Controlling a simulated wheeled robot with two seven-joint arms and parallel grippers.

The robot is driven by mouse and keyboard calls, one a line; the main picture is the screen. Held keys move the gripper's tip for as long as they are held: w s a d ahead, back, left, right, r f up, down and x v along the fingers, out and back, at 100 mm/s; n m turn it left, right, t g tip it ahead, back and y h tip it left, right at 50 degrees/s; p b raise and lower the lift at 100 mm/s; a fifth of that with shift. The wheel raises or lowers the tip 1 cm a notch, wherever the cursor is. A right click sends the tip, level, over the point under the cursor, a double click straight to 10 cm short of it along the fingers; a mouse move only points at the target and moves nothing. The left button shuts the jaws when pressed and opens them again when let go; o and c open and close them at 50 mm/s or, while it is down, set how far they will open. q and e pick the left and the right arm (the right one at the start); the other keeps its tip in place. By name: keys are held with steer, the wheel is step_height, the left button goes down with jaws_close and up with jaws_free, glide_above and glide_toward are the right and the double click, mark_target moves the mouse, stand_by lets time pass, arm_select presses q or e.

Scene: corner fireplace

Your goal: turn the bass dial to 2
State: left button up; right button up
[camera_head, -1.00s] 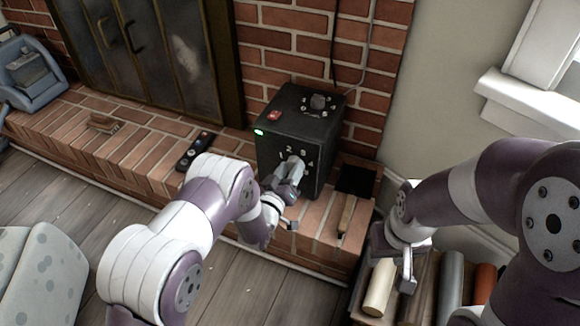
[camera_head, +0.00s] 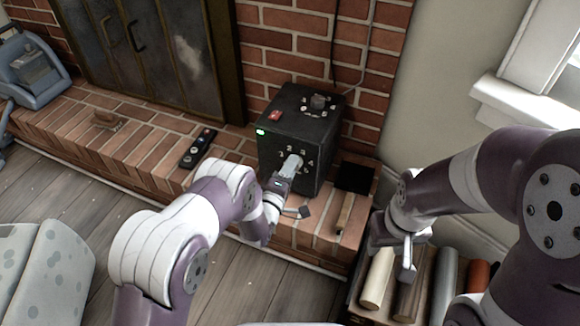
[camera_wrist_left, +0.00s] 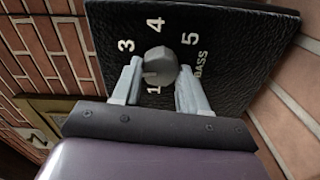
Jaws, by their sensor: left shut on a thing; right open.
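The black speaker box (camera_head: 300,140) stands on the brick hearth with numerals on its front face. The bass dial (camera_wrist_left: 160,63) is a grey round knob on that face, with 3, 4, 5, 1 and the word BASS visible around it in the left wrist view. The 2 is hidden there, and I cannot tell which number the knob points to. My left gripper (camera_wrist_left: 158,76) is shut on the dial, one finger on either side; it also shows at the box front in the head view (camera_head: 294,164). My right gripper (camera_head: 405,268) is open, well to the right of the box.
A second knob (camera_head: 318,101) and a red switch (camera_head: 274,115) are on the box top. A remote (camera_head: 198,148) lies left of the box. A brush (camera_head: 344,208) lies to its right. Rolled items (camera_head: 376,280) sit below my right gripper.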

arm_select(q)
steer(key=shift+n+p, duration=0.4)
steer(key=shift+n, duration=1.3)
steer(key=shift+f+n, duration=0.1)
steer(key=shift+n, duration=0.2)
steer(key=o, duration=1.1)
steer(key=shift+c, duration=0.2)
steer(key=p+v, duration=0.5)
steer(key=v, duration=0.8)
steer(key=shift+w, duration=0.1)
